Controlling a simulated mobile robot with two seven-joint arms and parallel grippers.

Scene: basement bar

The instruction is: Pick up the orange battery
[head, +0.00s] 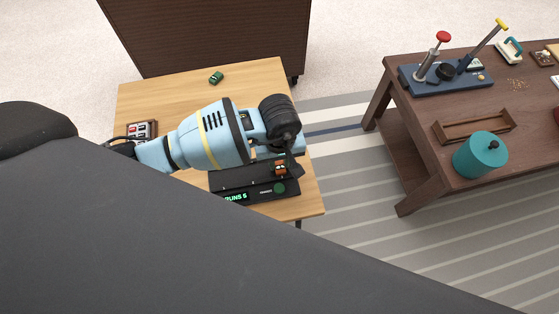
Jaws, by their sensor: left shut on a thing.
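The orange battery (280,171), small with dark parts, shows at the right end of a black device (230,176) on the light wooden table. My left gripper (285,158) comes down over it, its fingers dark and partly hidden by the wrist. It is shut on the orange battery. I cannot tell whether the battery still touches the device. My right gripper is not in view.
The device has a lit green display (236,198). A dark table (420,120) stands right across a striped rug, holding a teal canister (480,156).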

